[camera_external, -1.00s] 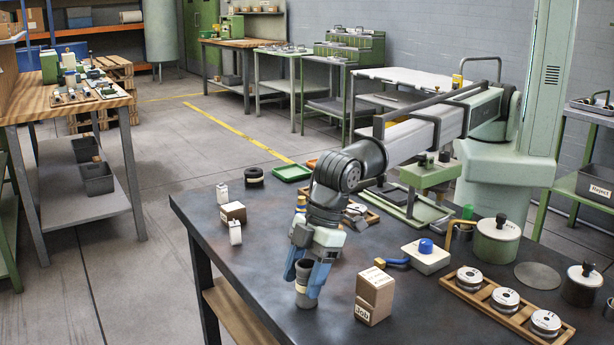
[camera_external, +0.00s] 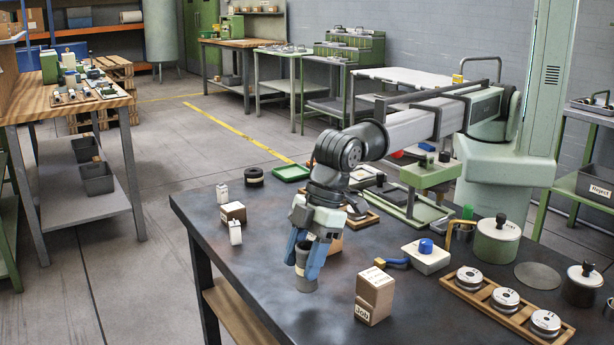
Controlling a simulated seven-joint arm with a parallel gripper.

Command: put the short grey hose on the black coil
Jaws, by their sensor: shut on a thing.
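The short grey hose (camera_external: 305,283) is a dark grey, upright tube near the table's front left edge. My gripper (camera_external: 306,266) points down with its blue fingers shut on the hose. The hose appears to be held a little above the table; the gap is hard to judge. The fingers hide part of its sides. The black coil (camera_external: 254,175) is a small dark ring lying flat at the table's far left. It is apart from my gripper, up and to the left of it, with nothing seen on top.
A cardboard box (camera_external: 374,295) stands close on the right. A green tray (camera_external: 291,172) lies right of the coil. The dark table (camera_external: 275,215) has bare room between.

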